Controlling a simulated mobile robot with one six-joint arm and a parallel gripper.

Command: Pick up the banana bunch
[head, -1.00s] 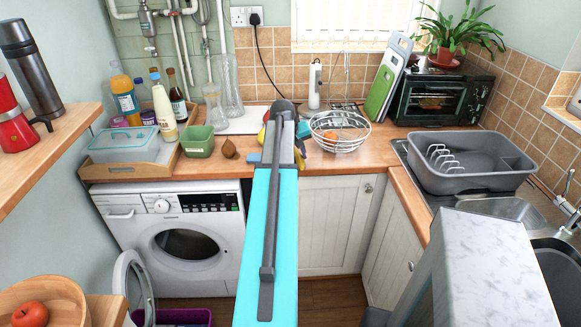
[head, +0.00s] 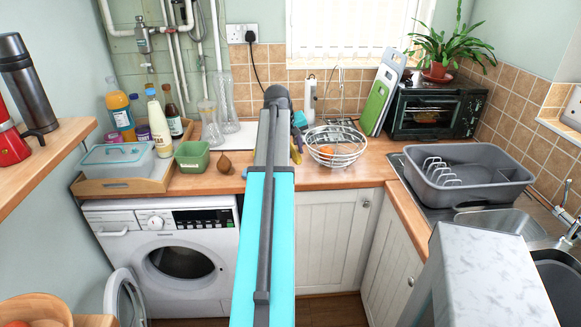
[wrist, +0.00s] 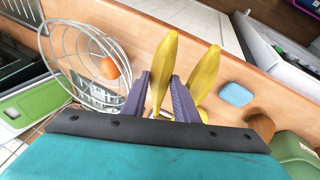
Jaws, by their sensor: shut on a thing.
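The yellow banana bunch (wrist: 164,75) shows in the wrist view, with one banana between my two finger pads and another just right of them. My gripper (wrist: 160,90) is shut on the bunch. In the head view my arm hides most of it; a little yellow of the banana bunch (head: 296,155) shows right of the arm, below a teal and purple part of my gripper (head: 297,128). I cannot tell for certain whether the bunch is clear of the counter.
A wire basket (head: 337,147) with an orange (wrist: 109,68) stands close by. A blue sponge (wrist: 236,94), a brown pear (head: 224,163) and a green tub (head: 192,156) lie on the other side. The wooden counter (head: 335,178) is clear in front.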

